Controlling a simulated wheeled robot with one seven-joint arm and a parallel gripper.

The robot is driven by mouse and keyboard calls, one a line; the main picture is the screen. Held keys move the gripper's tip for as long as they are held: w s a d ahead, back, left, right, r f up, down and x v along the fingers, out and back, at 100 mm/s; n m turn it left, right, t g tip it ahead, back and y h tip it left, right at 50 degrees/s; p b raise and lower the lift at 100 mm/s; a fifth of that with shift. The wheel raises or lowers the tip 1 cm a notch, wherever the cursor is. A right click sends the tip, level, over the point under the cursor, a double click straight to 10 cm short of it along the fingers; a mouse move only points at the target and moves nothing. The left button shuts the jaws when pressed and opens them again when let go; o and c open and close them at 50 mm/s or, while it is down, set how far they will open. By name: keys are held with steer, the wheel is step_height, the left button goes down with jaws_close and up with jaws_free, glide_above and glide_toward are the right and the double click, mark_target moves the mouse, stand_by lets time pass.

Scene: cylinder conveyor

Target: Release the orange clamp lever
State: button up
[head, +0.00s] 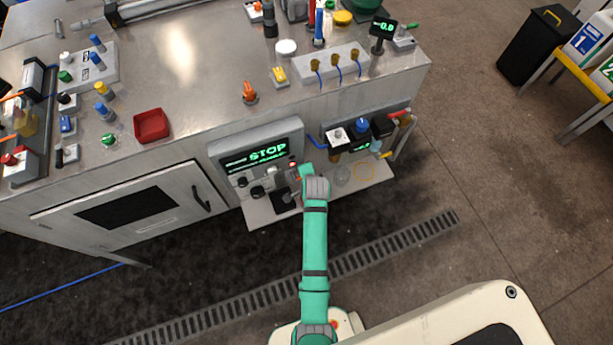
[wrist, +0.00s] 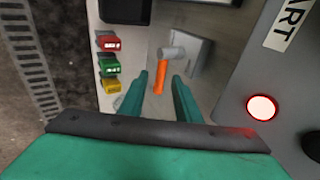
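The orange clamp lever (wrist: 160,77) shows in the wrist view as a short orange handle hanging from a grey cylindrical head, beside a grey block. My gripper (wrist: 160,79) is open, with one green finger on each side of the orange handle in the picture. Gaps show between the handle and both fingers. I cannot tell how deep the handle lies between the fingertips. In the head view my green arm reaches to the front of the bench by the STOP display, and my wrist hides the lever there.
The control panel (head: 226,145) shows a lit STOP display. In the wrist view a red-lit button (wrist: 262,107) is close on the right. Red (wrist: 109,43), green (wrist: 110,65) and yellow (wrist: 111,86) parts stand on the left. A floor grate (head: 385,245) runs before the bench.

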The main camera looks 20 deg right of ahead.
steer(key=v, duration=1.1)
steer(key=shift+f, duration=0.15)
